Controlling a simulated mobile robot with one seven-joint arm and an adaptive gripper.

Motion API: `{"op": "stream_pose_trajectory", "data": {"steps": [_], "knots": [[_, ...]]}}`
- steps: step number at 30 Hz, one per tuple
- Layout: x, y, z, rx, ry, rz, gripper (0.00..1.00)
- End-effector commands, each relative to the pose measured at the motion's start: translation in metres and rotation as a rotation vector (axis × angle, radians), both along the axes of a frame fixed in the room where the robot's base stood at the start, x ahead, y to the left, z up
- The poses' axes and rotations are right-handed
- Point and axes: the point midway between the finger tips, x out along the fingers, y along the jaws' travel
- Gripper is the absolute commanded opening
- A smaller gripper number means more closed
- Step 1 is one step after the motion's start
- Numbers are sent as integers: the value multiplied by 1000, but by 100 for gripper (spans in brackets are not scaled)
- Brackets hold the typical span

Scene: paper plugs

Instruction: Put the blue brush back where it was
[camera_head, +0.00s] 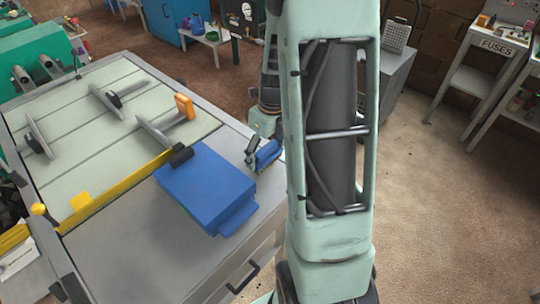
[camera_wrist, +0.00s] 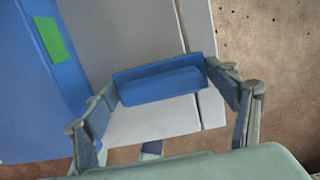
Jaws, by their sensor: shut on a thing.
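The blue brush (camera_head: 268,154) is at the right edge of the grey table (camera_head: 138,258), just right of the blue box, with its dark bristles partly showing. My gripper (camera_head: 256,152) is shut on the brush. In the wrist view the brush (camera_wrist: 160,84) lies crosswise between the two fingers of my gripper (camera_wrist: 162,83), one at each end. The grey tabletop shows behind it. I cannot tell whether the brush touches the table. My own arm hides part of the scene to the right of the brush.
A blue box (camera_head: 205,186) stands on the table close to the brush. A yellow bar (camera_head: 115,197), an orange block (camera_head: 184,106) and several grey clamp-like parts lie farther left. The front of the tabletop is clear. A drawer handle (camera_head: 243,278) sticks out below its edge.

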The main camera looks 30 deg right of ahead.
Motion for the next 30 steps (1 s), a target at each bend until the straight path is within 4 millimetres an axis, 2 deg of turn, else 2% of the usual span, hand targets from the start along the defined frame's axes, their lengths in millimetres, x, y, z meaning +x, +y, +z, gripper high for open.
{"op": "stream_pose_trajectory", "data": {"steps": [2,15,16,20,30], "knots": [[1,3,-10,0,-1,-1,53],[1,4,-13,0,-1,-2,53],[1,4,-13,0,-1,-2,81],[1,4,-12,0,-1,-3,96],[1,4,-10,0,-1,-3,97]]}}
